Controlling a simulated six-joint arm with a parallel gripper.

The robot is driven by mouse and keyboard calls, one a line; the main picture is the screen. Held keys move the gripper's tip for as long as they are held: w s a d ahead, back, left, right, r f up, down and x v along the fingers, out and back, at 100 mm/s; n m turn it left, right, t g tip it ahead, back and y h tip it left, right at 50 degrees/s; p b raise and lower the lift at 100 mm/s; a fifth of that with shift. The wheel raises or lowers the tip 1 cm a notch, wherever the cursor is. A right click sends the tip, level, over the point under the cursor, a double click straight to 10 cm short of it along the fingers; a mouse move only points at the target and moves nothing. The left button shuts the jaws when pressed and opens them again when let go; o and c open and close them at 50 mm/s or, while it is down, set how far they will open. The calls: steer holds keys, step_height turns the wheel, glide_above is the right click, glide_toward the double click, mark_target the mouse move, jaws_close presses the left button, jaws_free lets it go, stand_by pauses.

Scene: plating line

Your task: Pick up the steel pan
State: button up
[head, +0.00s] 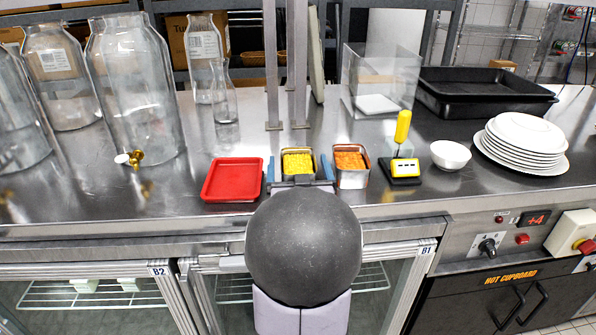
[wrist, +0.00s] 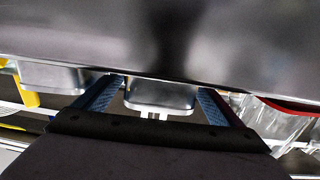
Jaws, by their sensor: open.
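A small steel pan (head: 282,164) filled with yellow pieces stands upright on the steel counter. My gripper (head: 298,159) is open, its blue fingers reaching along the pan's left and right sides. In the wrist view, which looks upside down, the steel pan (wrist: 160,98) sits between the fingers of my gripper (wrist: 160,86), with a narrow gap on each side. A second steel pan (head: 352,181) with orange pieces stands just right of the right finger. It also shows at the left of the wrist view (wrist: 62,78). My arm hides the area in front of the yellow-filled pan.
A red tray (head: 232,181) lies close to the left finger. A yellow device (head: 402,168), a white bowl (head: 450,155) and stacked white plates (head: 521,143) stand to the right. Glass jars (head: 135,90) fill the left. Thin metal posts (head: 272,70) stand behind the pan.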

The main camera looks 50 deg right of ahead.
steer(key=shift+w+d, duration=0.45)
steer(key=c, duration=1.5)
steer(key=shift+r, duration=0.1)
step_height(320, 180, up, 10)
steer(key=p, duration=0.1)
